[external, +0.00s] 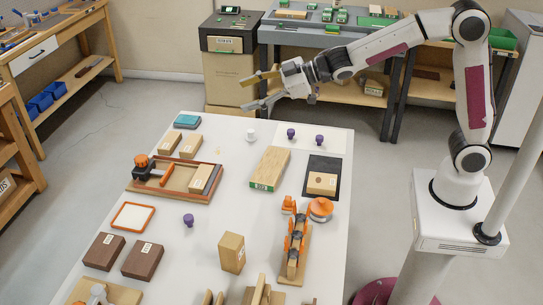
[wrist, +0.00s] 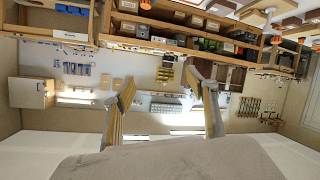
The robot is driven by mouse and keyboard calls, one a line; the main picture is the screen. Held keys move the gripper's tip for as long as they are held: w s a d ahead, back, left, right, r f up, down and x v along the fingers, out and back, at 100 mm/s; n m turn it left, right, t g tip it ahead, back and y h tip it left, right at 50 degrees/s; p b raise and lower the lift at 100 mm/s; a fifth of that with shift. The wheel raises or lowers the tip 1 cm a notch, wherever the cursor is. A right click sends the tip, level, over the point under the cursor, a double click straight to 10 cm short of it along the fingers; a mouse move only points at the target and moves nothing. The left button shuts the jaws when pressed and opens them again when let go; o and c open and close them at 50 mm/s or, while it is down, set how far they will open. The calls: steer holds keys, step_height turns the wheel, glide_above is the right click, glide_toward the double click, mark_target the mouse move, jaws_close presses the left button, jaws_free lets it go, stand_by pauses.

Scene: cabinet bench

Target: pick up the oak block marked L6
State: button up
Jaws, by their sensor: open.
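Several light wooden blocks with small white labels are on the white table in the external view; the label text is too small to read, so I cannot tell which is L6. Two light blocks, a left one (external: 168,144) and a right one (external: 190,147), lie near the far left. Another light block (external: 201,178) lies in a wooden tray (external: 150,190). One light block (external: 321,183) lies on a black mat (external: 325,164). A taller light block (external: 231,253) stands near the front. My gripper (external: 246,94) is open, empty and high above the table's far edge. It also shows in the wrist view (wrist: 160,77).
Two dark brown blocks, one left (external: 104,251) and one right (external: 142,260), lie front left. A green-edged board (external: 269,168) lies mid-table. An orange-and-wood fixture (external: 294,245) stands front right. Purple knobs (external: 188,220) and an orange-framed pad (external: 133,217) also lie here.

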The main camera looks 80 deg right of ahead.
steer(key=w+a+f+n+y, duration=0.3)
steer(key=w+a+f+y, duration=0.1)
steer(key=w+a+f, duration=0.15)
steer(key=n+g+y, duration=0.5)
steer(key=y, duration=0.3)
glide_above(231, 233)
steer(key=w+d, duration=0.6)
steer(key=d, duration=0.3)
step_height(231, 233, down, 15)
steer(key=s+a+f+g+y, duration=0.1)
steer(key=s+f, duration=0.1)
steer(key=s+a+f+n+g+y, duration=0.1)
steer(key=s+f+g, duration=0.1)
steer(key=f, duration=0.1)
steer(key=s+a+f+n+g+y, duration=0.1)
steer(key=s+f, duration=0.2)
steer(key=shift+a+f+g, duration=0.15)
steer(key=shift+a+g, duration=0.15)
steer(key=shift+s+a+f+g+y, duration=0.1)
steer(key=shift+s+f+g+y, duration=0.2)
steer(key=shift+s+f, duration=0.15)
steer(key=shift+a, duration=0.1)
steer(key=shift+w+a, duration=0.25)
steer(key=shift+a, duration=0.9)
steer(key=shift+a, duration=0.1)
